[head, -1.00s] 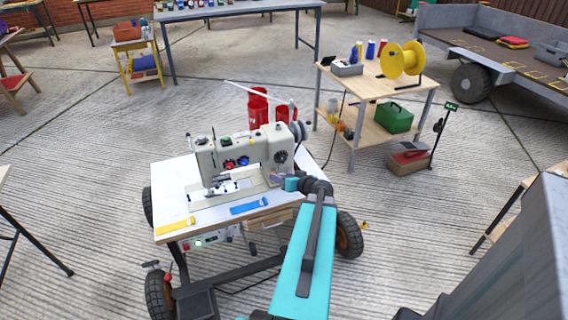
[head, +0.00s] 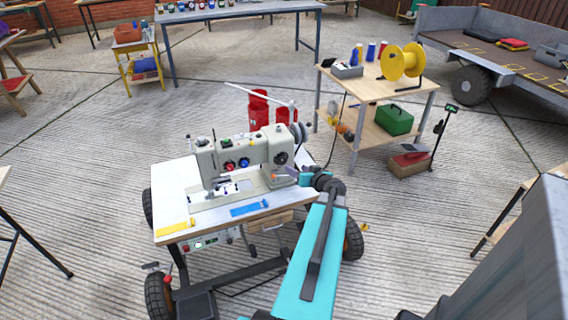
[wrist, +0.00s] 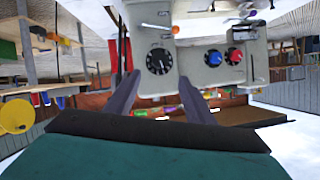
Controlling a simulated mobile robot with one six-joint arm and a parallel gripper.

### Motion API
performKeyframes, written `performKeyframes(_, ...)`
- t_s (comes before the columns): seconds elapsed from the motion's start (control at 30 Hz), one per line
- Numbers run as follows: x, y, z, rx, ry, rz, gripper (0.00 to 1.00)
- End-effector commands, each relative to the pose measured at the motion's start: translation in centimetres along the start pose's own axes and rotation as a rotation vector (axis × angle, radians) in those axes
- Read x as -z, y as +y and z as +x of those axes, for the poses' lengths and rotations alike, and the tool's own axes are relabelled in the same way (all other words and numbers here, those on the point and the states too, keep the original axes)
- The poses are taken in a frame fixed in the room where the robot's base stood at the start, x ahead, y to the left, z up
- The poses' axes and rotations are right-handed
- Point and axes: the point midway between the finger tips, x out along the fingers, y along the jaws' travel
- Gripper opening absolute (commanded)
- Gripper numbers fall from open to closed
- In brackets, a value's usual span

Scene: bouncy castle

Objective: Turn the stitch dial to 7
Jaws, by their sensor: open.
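The cream sewing machine (head: 247,153) stands on a white-topped cart. Its stitch dial (head: 281,158) is a small dark disc on the right end of the front. In the wrist view, which is upside down, the dial (wrist: 159,61) is a black disc with white marks around its edge; its setting is too small to read. My gripper (wrist: 158,76) is open and empty. Its two fingers point at the machine, one to each side of the dial in the picture, and I see no contact. In the head view my gripper (head: 293,176) is beside the machine's right end.
A blue knob (wrist: 213,58) and a red knob (wrist: 234,55) sit beside the dial on the machine's front. A blue strip (head: 249,208) and a yellow strip (head: 175,229) lie on the cart top (head: 172,180). A wooden table (head: 372,85) stands behind to the right.

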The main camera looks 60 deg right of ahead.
Motion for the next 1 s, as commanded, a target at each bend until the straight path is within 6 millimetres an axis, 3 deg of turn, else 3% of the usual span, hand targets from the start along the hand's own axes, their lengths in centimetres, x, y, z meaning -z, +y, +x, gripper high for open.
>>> performKeyframes(1.0,0.0,0.1,9.9,-0.001,-0.001,0.000,0.49)
